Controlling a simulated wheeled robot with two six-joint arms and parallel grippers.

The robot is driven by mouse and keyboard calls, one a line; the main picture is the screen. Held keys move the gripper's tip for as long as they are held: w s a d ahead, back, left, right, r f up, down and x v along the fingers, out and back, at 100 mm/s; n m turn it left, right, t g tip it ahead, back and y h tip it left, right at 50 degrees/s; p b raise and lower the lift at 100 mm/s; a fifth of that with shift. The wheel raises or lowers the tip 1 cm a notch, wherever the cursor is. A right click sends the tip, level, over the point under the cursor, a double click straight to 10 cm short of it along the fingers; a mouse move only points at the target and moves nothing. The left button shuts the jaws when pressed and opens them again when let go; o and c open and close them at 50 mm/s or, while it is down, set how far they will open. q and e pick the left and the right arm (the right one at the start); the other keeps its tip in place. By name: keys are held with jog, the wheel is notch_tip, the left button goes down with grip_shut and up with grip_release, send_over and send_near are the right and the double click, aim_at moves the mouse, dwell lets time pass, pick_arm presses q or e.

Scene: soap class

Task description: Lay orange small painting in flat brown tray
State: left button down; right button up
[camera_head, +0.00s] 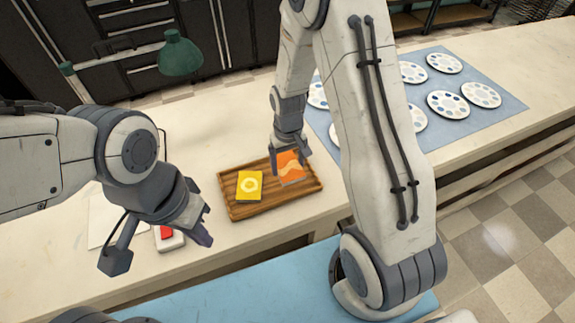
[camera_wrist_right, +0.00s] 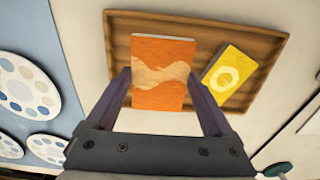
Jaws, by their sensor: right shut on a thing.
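The orange small painting (camera_head: 291,168) with a pale wavy band is at the right part of the flat brown tray (camera_head: 243,211). My right gripper (camera_head: 290,157) is shut on the painting from above. In the right wrist view the painting (camera_wrist_right: 162,73) sits between the two fingers of my right gripper (camera_wrist_right: 160,85), over the tray (camera_wrist_right: 120,22). Whether it touches the tray floor I cannot tell. A yellow painting (camera_head: 249,186) with a pale ring lies in the tray's left part. My left gripper (camera_head: 205,225) hangs over the counter left of the tray; its jaw gap is unclear.
A red and white object (camera_head: 168,238) and a pale sheet (camera_head: 103,215) lie near my left gripper. A blue mat (camera_head: 510,105) with several white paint palettes is at the right. A green lamp (camera_head: 180,55) stands at the back.

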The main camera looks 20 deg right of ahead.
aim_at(287, 162)
jog(key=shift+w+d+f, duration=0.2)
jog(key=shift+w+f, duration=0.25)
jog(key=shift+w, duration=0.35)
notch_tip(287, 162, down, 4)
jog(key=shift+r+p, duration=0.25)
jog(key=shift+p, duration=0.7)
jog(key=shift+f, duration=0.35)
jog(key=shift+f, duration=0.1)
